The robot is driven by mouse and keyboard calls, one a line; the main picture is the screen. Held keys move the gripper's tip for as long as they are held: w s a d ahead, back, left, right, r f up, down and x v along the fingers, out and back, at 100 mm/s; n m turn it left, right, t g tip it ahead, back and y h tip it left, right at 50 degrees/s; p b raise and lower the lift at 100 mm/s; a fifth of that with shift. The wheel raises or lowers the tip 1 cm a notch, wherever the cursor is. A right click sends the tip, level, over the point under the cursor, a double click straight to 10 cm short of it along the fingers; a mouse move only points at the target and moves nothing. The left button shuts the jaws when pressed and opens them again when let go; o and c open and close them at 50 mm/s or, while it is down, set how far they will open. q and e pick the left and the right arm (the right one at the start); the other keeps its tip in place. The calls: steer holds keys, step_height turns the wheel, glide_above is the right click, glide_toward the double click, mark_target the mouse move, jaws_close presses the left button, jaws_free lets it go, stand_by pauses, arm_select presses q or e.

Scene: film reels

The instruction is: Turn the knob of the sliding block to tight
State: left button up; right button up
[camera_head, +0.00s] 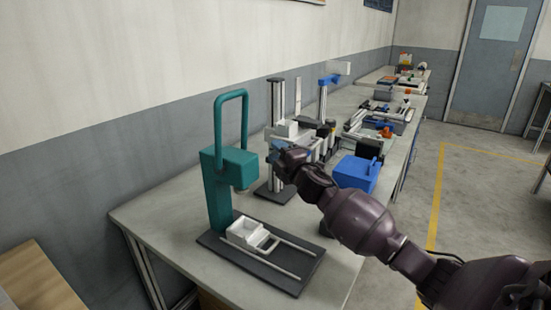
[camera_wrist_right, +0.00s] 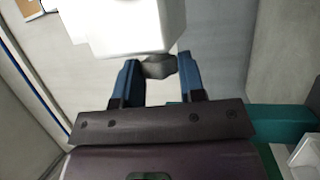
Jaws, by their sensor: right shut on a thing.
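The sliding block is a white block (camera_head: 287,128) on an upright metal post stand behind the teal press in the head view. In the right wrist view the white block (camera_wrist_right: 125,25) fills the top, close ahead of my gripper. A grey knob (camera_wrist_right: 158,66) projects from its near side. My right gripper (camera_wrist_right: 160,74) has its two blue fingers on either side of this knob and is shut on it. In the head view my right gripper (camera_head: 277,149) is beside the post stand, and the knob is too small to make out. My left gripper is out of view.
A teal press (camera_head: 218,180) with a tall handle stands on a dark base at the table's near end. A white tray (camera_head: 243,231) sits on its rails. A blue box (camera_head: 357,172) is right of my gripper. More equipment crowds the tables behind.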

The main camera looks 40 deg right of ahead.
steer(key=shift+r, duration=0.15)
steer(key=o, duration=0.9)
steer(key=s, duration=0.3)
steer(key=s+f, duration=0.1)
steer(key=s, duration=0.3)
steer(key=s+f, duration=0.1)
steer(key=s, duration=0.2)
steer(key=shift+s+f, duration=0.15)
steer(key=shift+s, duration=0.15)
steer(key=shift+s+f, duration=0.1)
